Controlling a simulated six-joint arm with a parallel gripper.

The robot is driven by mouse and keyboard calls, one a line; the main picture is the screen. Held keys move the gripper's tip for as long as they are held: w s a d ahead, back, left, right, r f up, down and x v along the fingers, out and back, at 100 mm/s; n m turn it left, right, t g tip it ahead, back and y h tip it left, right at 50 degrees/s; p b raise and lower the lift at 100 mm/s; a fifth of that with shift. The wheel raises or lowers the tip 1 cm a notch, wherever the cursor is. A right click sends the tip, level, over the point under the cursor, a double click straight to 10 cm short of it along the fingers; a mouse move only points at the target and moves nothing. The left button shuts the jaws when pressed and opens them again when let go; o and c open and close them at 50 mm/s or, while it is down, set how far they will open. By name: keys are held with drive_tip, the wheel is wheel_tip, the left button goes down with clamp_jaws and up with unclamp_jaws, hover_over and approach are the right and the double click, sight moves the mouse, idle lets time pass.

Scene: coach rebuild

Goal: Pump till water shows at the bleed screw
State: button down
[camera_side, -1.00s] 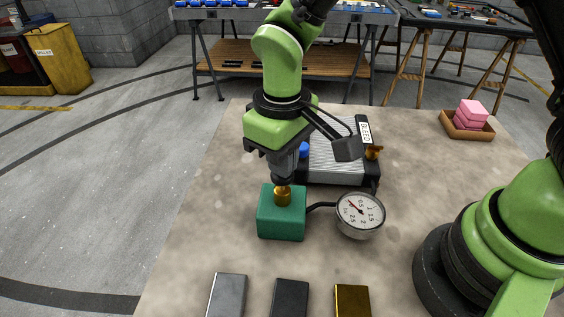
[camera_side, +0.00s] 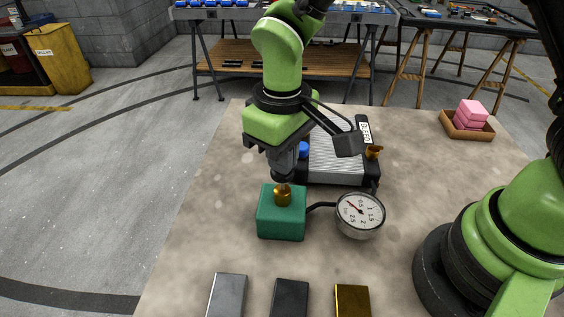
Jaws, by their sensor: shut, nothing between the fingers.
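A green pump block (camera_side: 281,222) stands on the table with a brass plunger (camera_side: 283,195) on its top. My gripper (camera_side: 283,181) is shut, pointing down, with its fingertips at the top of the plunger; I cannot tell if they touch it. A black hose joins the pump to a round white pressure gauge (camera_side: 360,214), whose red needle points to the upper left, near the low end. Behind is a grey finned radiator (camera_side: 337,160) with a label reading BLEED. A brass bleed screw (camera_side: 374,152) sits at its right side. I see no water at the screw.
Silver (camera_side: 227,296), black (camera_side: 290,299) and gold (camera_side: 352,301) blocks lie at the table's front edge. A wooden tray (camera_side: 467,132) with pink blocks (camera_side: 471,113) stands at the back right. The table left of the pump is clear.

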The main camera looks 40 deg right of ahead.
drive_tip(key=shift+f, duration=1.1)
drive_tip(key=shift+r, duration=0.1)
drive_tip(key=shift+r, duration=1.3)
drive_tip(key=shift+f, duration=0.1)
drive_tip(key=shift+f, duration=1.35)
drive_tip(key=shift+r, duration=1.55)
drive_tip(key=shift+r, duration=3.45)
